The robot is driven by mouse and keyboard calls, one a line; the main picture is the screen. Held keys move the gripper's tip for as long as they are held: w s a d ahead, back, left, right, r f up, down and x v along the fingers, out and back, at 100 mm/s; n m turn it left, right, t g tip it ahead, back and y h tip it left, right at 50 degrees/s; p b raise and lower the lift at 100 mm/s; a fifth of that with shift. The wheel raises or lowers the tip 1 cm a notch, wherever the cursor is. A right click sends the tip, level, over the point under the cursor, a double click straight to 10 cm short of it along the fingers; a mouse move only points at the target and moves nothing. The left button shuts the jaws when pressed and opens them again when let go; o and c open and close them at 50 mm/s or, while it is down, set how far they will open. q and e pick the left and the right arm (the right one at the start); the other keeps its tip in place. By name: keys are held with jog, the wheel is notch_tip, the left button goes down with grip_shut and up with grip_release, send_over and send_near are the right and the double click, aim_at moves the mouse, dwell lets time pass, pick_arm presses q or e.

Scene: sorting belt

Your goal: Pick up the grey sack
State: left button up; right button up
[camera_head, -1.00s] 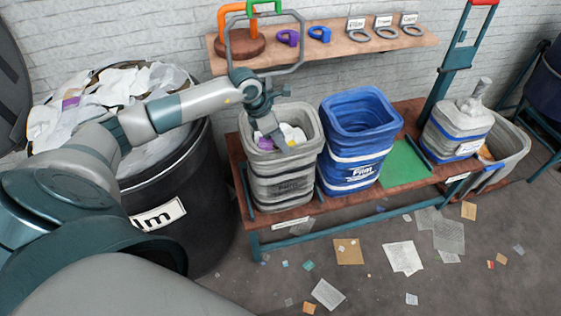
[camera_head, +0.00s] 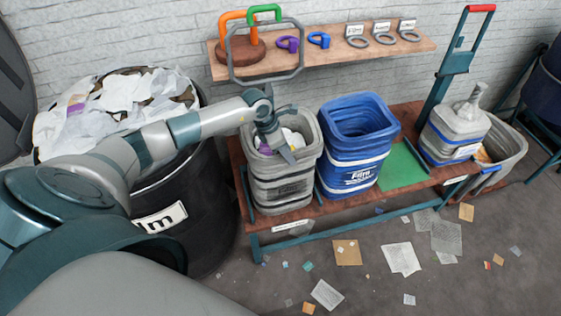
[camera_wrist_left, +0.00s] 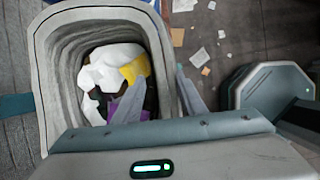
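The open grey sack (camera_head: 283,190) stands on the left of the bench, with white, purple and yellow waste inside. In the left wrist view its rim (camera_wrist_left: 165,45) fills the left half. My left gripper (camera_head: 285,140) is at the sack's mouth, pointing down. In the wrist view, the left gripper (camera_wrist_left: 162,95) is open, with one finger inside the sack and the other outside its right wall. I cannot tell whether either finger touches the wall. My right gripper is not in view.
A blue sack (camera_head: 358,165) stands close to the right of the grey one. Further right are a green mat (camera_head: 402,168) and a tied grey sack (camera_head: 455,132). A black drum (camera_head: 190,220) stands left. A shelf (camera_head: 330,56) with rings and handles hangs behind. Scraps litter the floor.

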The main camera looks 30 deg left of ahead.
pick_arm(q)
jog(key=shift+w+f, duration=0.1)
jog(key=shift+f, duration=0.3)
grip_shut()
jog(key=shift+d, duration=0.2)
dwell(1.2)
